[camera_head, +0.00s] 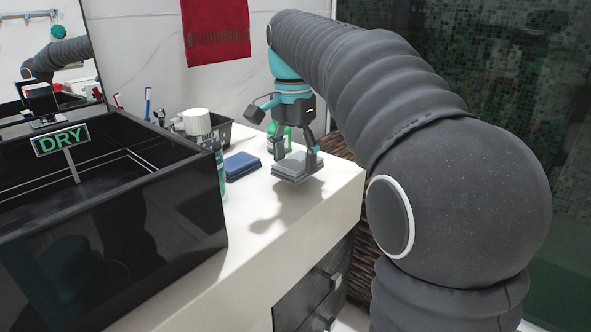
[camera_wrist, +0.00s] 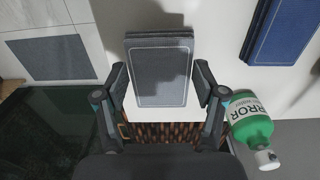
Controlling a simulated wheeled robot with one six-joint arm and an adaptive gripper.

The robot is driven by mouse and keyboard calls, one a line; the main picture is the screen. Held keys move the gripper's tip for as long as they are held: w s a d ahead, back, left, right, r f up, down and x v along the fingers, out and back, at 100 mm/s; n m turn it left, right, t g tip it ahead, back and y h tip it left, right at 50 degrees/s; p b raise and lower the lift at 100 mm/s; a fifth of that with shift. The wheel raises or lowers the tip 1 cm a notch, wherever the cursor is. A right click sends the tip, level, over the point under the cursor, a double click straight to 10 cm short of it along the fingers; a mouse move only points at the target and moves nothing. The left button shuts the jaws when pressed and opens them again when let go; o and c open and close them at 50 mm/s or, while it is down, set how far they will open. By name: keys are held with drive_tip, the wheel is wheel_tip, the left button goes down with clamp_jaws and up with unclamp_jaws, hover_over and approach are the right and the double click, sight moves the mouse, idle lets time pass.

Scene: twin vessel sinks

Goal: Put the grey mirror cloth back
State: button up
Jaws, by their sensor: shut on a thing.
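The grey mirror cloth (camera_head: 292,170) is a flat, folded, stacked-looking pad with a pale edge line. It also shows in the wrist view (camera_wrist: 160,75), between the two fingers. My gripper (camera_head: 296,156) points down and is shut on the cloth; its fingers (camera_wrist: 162,85) lie along the cloth's left and right sides. The cloth is held a little above the white counter (camera_head: 290,215), with a shadow on the counter to its left.
A blue cloth (camera_head: 242,165) lies left of the grey one. A green labelled bottle (camera_wrist: 252,128) stands close behind my gripper. A black sink (camera_head: 190,210) with a DRY sign (camera_head: 60,140) is at left. A wicker basket (camera_head: 338,146) is beyond the counter's edge. The front counter is clear.

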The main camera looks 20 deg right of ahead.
sight(294, 163)
drive_tip(key=shift+f, duration=1.35)
drive_tip(key=o, duration=1.2)
drive_tip(key=shift+f, duration=0.1)
wheel_tip(294, 163, up, 12)
drive_tip(key=p, duration=0.3)
drive_tip(key=shift+w+a, duration=0.15)
drive_tip(key=s+d+f+n+t, duration=0.1)
drive_tip(key=s+f+n+t, duration=0.4)
drive_tip(key=s+f, duration=1.6)
drive_tip(key=s+n, duration=0.1)
drive_tip(key=n, duration=0.4)
drive_tip(key=shift+s+f+n+t, duration=0.3)
drive_tip(key=shift+s+f+n, duration=0.05)
drive_tip(key=shift+f+n, duration=0.05)
